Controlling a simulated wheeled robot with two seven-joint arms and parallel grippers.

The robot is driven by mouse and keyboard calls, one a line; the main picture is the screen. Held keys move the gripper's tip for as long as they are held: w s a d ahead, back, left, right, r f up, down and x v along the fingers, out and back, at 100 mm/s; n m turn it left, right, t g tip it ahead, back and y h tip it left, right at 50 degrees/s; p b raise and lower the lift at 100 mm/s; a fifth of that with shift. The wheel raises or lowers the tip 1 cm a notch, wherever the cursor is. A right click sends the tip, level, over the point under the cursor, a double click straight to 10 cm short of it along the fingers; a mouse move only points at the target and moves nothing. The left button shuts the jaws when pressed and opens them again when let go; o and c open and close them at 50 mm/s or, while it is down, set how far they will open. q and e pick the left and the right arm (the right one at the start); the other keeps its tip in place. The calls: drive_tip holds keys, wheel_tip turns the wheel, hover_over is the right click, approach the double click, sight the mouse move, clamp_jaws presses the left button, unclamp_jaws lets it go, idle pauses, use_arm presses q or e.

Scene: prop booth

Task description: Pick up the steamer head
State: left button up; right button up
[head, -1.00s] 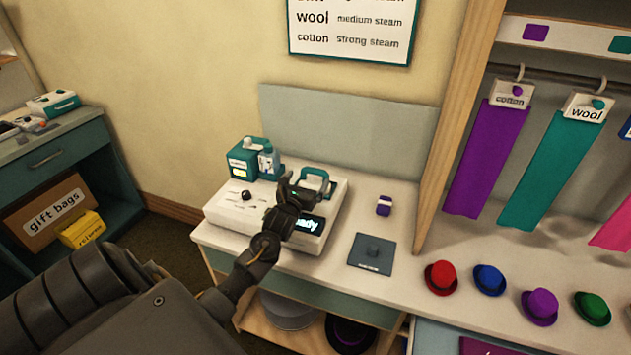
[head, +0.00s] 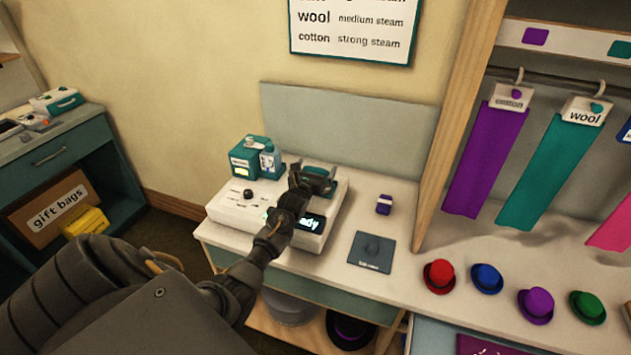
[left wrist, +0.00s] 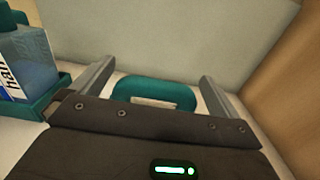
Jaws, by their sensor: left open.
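The steamer head is a teal, loop-shaped piece (head: 327,174) on the back right of the white steamer base (head: 232,212), mostly hidden behind my gripper in the head view. It also shows in the left wrist view (left wrist: 155,93), upright between my fingers. My left gripper (head: 313,178) is open, with its fingers on either side of the teal loop; I cannot tell whether they touch it. In the left wrist view the left gripper (left wrist: 155,80) shows both fingers apart. The base's display is partly covered by my arm. My right gripper is not in view.
A small purple-and-white jar (head: 384,204) and a dark pad (head: 372,252) lie to the right. Several small hats, including a red one (head: 439,276), line the counter. A grey panel (head: 345,130) stands behind.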

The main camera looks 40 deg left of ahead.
use_arm(q)
drive_tip(key=c, duration=1.3)
drive_tip(key=shift+c, duration=0.5)
drive_tip(key=shift+r, duration=0.15)
